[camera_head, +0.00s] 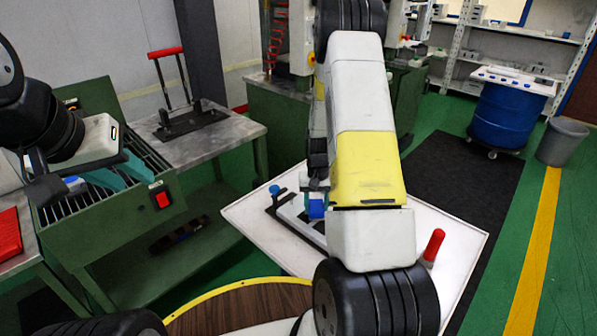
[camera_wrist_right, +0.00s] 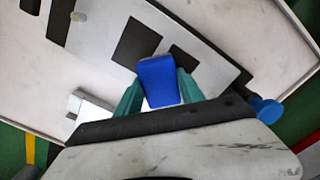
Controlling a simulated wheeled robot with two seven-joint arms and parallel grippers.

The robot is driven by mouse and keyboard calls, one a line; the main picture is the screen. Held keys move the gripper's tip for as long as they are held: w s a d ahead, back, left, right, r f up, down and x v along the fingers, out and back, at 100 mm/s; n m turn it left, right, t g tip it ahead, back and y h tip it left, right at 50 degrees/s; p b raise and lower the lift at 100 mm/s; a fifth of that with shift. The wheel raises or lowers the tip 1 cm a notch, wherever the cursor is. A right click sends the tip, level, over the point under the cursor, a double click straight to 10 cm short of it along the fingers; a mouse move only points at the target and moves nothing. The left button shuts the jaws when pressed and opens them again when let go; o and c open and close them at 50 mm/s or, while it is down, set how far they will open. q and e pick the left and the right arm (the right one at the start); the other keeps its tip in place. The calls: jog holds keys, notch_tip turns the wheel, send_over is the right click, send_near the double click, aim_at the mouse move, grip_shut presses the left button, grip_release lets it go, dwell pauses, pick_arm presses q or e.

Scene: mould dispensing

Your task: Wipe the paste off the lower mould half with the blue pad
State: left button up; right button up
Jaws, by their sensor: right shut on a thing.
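The blue pad (camera_wrist_right: 160,82) is held between the teal fingers of my right gripper (camera_wrist_right: 161,92) in the right wrist view. In the head view the pad (camera_head: 316,209) shows small beside my right arm, over the white table. The lower mould half (camera_wrist_right: 204,40) is a pale plate with two dark square patches, seen beyond the pad. I cannot tell whether pad and plate touch, or make out paste. In the head view the mould half (camera_head: 297,216) is partly hidden by my right arm. My left gripper (camera_head: 122,172) has teal fingers apart, above the green bench's slatted top.
The white table (camera_head: 455,238) carries a red-capped bottle (camera_head: 433,246) right of my arm. A blue knob (camera_head: 275,190) is at the mould's left end. A red-handled press (camera_head: 170,90) stands on the left rear bench. A blue drum (camera_head: 507,112) stands far right.

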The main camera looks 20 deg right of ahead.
notch_tip(320, 180, up, 2)
jog(key=shift+r, duration=3.1)
jog(key=shift+a, duration=0.1)
